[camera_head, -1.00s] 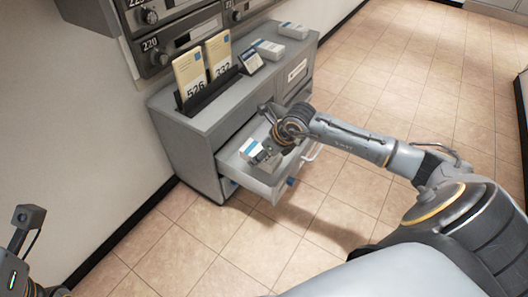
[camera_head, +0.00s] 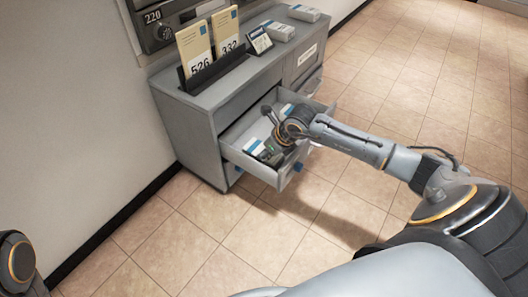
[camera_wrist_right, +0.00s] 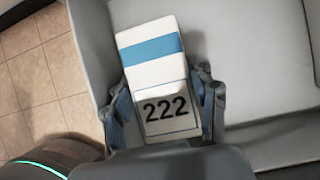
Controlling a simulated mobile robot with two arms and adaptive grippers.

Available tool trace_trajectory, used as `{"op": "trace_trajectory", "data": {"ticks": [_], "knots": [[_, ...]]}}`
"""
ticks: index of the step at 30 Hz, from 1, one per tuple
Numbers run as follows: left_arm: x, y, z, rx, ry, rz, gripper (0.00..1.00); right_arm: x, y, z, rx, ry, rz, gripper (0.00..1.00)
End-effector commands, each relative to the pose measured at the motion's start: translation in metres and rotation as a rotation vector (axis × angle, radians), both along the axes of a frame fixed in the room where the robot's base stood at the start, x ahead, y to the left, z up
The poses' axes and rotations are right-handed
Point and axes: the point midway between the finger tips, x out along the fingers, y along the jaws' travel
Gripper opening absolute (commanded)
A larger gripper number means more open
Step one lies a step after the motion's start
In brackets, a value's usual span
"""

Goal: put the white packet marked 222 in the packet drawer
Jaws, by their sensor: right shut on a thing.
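The white packet marked 222 (camera_wrist_right: 158,75) has a blue band and sits between the fingers of my right gripper (camera_wrist_right: 165,108) in the right wrist view. In the head view my right gripper (camera_head: 268,152) is inside the open packet drawer (camera_head: 236,153), shut on the packet (camera_head: 255,146), whose white end shows at the drawer's left side. The grey drawer floor (camera_wrist_right: 265,70) shows around the packet in the wrist view. I cannot tell whether the packet touches it. My left gripper is out of view.
Another white and blue item (camera_head: 287,109) shows in the drawer behind my gripper. On the grey cabinet (camera_head: 205,108) stand two tan envelopes marked 526 (camera_head: 196,48) and 332 (camera_head: 226,30), a small display (camera_head: 259,41) and white packets (camera_head: 278,31). Tiled floor (camera_head: 400,80) is clear at right.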

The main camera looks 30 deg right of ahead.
Motion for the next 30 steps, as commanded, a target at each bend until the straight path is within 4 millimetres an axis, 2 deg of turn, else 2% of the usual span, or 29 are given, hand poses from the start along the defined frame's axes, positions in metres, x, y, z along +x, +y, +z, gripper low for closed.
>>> {"op": "trace_trajectory", "data": {"ticks": [4, 5, 8, 9, 23, 26, 30], "knots": [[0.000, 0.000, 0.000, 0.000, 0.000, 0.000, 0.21, 0.000, 0.000, 0.001, 0.000, -0.001, 0.000, 0.22], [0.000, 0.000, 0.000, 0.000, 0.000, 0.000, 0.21, 0.000, 0.000, 0.001, 0.000, -0.001, 0.000, 0.62], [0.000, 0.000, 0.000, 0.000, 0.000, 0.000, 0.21, 0.000, 0.000, 0.001, 0.000, -0.001, 0.000, 0.82], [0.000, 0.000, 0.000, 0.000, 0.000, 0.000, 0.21, 0.000, 0.000, 0.001, 0.001, -0.001, 0.000, 0.84], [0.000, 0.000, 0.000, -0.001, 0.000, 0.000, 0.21, -0.001, 0.003, 0.002, 0.007, 0.001, 0.004, 0.84], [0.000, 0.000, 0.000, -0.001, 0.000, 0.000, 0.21, -0.005, 0.001, 0.009, 0.005, -0.001, 0.004, 0.84], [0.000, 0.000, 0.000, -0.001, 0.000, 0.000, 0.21, -0.016, -0.004, 0.030, 0.003, -0.001, 0.006, 0.84]]}}
